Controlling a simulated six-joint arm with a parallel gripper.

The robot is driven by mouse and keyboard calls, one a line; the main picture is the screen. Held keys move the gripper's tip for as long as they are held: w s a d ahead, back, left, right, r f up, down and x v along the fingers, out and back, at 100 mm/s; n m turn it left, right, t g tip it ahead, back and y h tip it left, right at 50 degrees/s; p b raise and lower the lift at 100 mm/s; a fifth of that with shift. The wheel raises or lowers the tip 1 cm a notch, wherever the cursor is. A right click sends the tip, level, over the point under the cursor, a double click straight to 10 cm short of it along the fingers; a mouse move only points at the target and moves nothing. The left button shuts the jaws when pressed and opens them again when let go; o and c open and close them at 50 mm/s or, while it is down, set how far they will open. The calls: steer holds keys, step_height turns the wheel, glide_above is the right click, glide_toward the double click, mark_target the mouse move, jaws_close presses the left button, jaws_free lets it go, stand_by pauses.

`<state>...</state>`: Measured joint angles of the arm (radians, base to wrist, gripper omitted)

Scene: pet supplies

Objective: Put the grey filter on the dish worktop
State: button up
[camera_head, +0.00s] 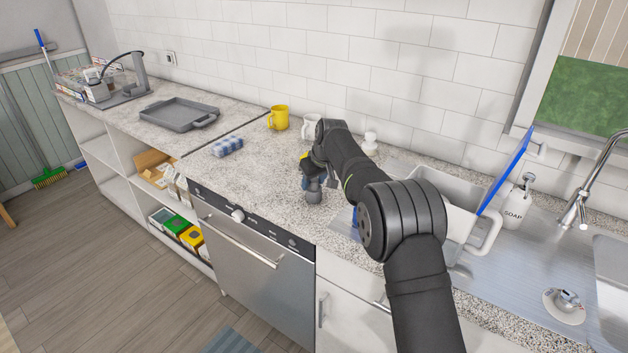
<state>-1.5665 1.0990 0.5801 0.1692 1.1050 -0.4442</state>
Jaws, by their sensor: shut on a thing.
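My gripper (312,184) is low over the speckled dish worktop (262,180), above the dishwasher and close to its front edge. It points down and is shut on a small dark grey thing, which looks like the grey filter (314,197). My gripper and arm hide part of it. I cannot tell whether its underside touches the worktop.
A blue-grey ribbed pack (227,145), a yellow mug (278,118) and a white mug (311,126) stand on the worktop. A grey tray (180,114) is farther left. A white dish rack (462,222) and a soap bottle (516,204) are right. The worktop left of my gripper is clear.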

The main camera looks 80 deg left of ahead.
steer(key=o, duration=1)
steer(key=shift+f, duration=0.1)
steer(key=shift+o, duration=0.2)
steer(key=v, duration=1.2)
steer(key=shift+r, duration=0.2)
steer(key=shift+a+f, duration=0.1)
steer(key=x, duration=1.2)
steer(key=shift+f, duration=0.15)
step_height(320, 180, up, 3)
steer(key=shift+f, duration=0.1)
steer(key=shift+r, duration=0.5)
